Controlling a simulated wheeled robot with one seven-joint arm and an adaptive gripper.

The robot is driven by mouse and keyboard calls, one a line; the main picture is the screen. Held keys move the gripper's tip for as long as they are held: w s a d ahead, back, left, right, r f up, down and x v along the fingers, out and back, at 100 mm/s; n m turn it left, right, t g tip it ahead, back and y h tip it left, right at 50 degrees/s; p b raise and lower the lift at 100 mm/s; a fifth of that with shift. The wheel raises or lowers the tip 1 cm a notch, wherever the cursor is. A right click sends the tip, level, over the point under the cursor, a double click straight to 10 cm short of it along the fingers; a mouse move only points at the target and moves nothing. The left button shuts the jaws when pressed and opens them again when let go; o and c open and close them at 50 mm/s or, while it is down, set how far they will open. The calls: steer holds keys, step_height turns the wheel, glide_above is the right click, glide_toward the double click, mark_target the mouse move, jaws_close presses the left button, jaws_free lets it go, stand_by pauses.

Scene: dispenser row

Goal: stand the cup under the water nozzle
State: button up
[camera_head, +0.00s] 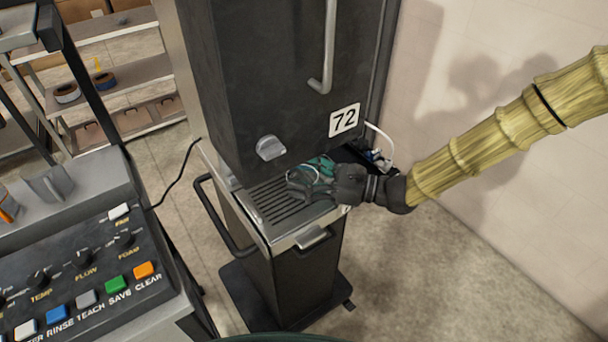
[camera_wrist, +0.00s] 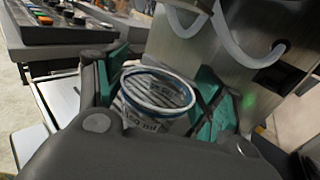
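The cup (camera_wrist: 158,115) is clear with a blue-edged rim and printed marks, and stands roughly upright in the wrist view. My gripper (camera_wrist: 162,88) has one teal finger pad on each side of it, close against its wall, and appears shut on it. In the head view my gripper (camera_head: 312,172) is over the right part of the drip grille (camera_head: 268,204), and mostly hides the cup. I cannot tell whether the cup's base touches the grille. Curved whitish tubes (camera_wrist: 232,45) hang from the dispenser beyond the cup; which is the water nozzle is unclear.
A button panel (camera_head: 85,270) stands at the left. A wall (camera_head: 500,130) is at the right.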

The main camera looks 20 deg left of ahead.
steer(key=shift+o, duration=0.8)
steer(key=shift+s+d+f, duration=0.1)
steer(key=shift+s+f, duration=0.15)
steer(key=shift+f, duration=0.45)
steer(key=shift+d, duration=0.55)
steer(key=d+r, duration=0.1)
steer(key=d, duration=0.9)
steer(key=shift+w+d+r, duration=0.15)
steer(key=shift+w+d, duration=0.15)
steer(key=shift+w, duration=0.1)
steer(key=shift+d, duration=0.1)
